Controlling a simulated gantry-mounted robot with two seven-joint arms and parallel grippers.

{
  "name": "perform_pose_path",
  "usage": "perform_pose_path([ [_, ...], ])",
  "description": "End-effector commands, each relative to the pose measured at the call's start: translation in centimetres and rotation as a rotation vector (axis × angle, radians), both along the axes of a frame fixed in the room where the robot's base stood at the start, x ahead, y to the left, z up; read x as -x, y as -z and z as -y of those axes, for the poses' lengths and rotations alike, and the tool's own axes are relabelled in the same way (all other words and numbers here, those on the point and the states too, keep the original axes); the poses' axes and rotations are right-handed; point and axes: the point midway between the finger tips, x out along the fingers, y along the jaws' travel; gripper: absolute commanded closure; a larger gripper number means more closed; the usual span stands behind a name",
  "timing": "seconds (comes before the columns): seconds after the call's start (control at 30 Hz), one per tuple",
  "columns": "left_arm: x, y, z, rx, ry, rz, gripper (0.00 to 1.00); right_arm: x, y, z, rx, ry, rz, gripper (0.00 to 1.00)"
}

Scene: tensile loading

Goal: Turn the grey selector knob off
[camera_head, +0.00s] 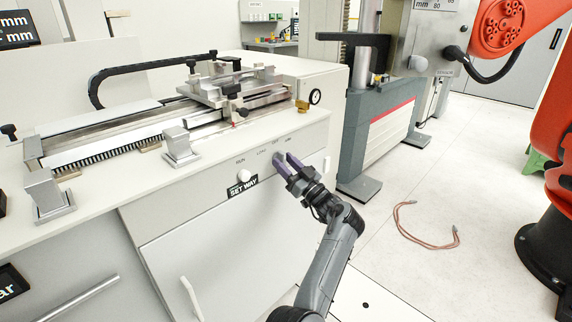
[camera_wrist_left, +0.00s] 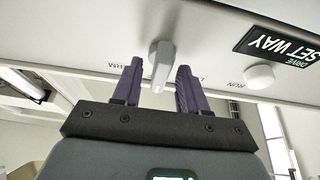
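The grey selector knob (camera_wrist_left: 162,60) sits on the cabinet's front panel, an elongated lever shape seen end-on in the left wrist view. My left gripper (camera_head: 283,157) is at that panel in the head view, with its dark purple fingers apart. In the left wrist view the open fingers stand on either side of the knob, with a gap to each. The knob is largely hidden by the fingers in the head view. My right gripper is in neither view.
A round white button (camera_head: 244,175) and a black "SET WAY" label (camera_head: 243,187) are left of the gripper. The testing bench (camera_head: 75,225) has metal rails on top. A reddish cable (camera_head: 425,240) lies on the floor. An orange robot arm (camera_head: 555,110) stands at right.

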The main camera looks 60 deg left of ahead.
Motion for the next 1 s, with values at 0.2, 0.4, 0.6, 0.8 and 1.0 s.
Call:
perform_pose_path([
  [0.2,-0.1,0.1,0.3,0.0,0.001,0.0,0.57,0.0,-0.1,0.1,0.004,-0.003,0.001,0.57],
  [0.4,-0.6,0.8,2.3,0.001,0.002,-0.002,0.57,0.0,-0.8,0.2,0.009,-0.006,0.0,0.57],
  [0.6,-1.4,2.1,5.4,0.002,0.004,-0.001,0.57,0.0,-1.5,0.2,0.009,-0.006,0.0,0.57],
  [0.8,-2.0,3.4,8.1,0.003,0.001,0.0,0.57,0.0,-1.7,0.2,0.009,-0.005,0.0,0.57],
  [1.0,-2.2,4.0,9.5,0.001,0.001,0.0,0.57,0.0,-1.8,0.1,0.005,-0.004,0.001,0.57],
])
